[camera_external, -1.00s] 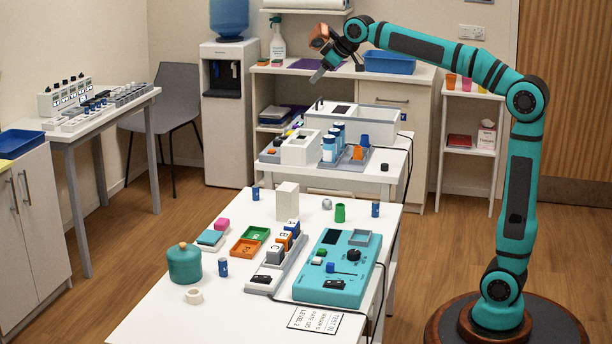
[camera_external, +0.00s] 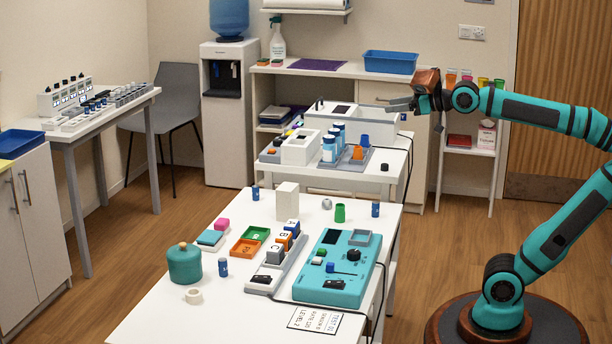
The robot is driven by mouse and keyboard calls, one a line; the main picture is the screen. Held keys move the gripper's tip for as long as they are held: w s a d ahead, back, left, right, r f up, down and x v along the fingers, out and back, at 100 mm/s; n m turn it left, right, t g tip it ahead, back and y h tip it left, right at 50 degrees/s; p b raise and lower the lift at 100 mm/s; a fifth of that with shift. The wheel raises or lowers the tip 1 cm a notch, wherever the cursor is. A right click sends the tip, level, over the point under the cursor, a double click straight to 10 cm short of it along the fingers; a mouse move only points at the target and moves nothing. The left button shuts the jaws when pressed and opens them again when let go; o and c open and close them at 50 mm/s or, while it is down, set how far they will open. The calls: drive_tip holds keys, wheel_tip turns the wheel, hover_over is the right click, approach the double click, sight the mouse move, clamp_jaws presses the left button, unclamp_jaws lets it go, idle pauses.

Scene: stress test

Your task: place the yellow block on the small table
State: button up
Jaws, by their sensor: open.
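I cannot make out a yellow block for certain in this view. A small white table (camera_external: 468,180) with shelves stands at the right by the door; cups line its top, partly hidden behind my arm. Which table the task calls small is unclear: a white trolley table (camera_external: 375,178) also stands in the middle. My gripper (camera_external: 398,104) points left, above the right rear of the trolley and in front of the back cabinet. It is open, and I see nothing held in it.
The front white table (camera_external: 150,318) carries a teal device (camera_external: 335,275), a grey rack with lettered blocks, small trays and a teal pot (camera_external: 184,264). A white box (camera_external: 287,201) stands near its back. A blue bin (camera_external: 390,62) sits on the back cabinet.

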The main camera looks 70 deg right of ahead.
drive_tip(key=s+a+f+t, duration=0.2)
drive_tip(key=s+f, duration=0.3)
drive_tip(key=s, duration=0.2)
drive_tip(key=shift+s+y, duration=0.35)
drive_tip(key=shift+y, duration=0.05)
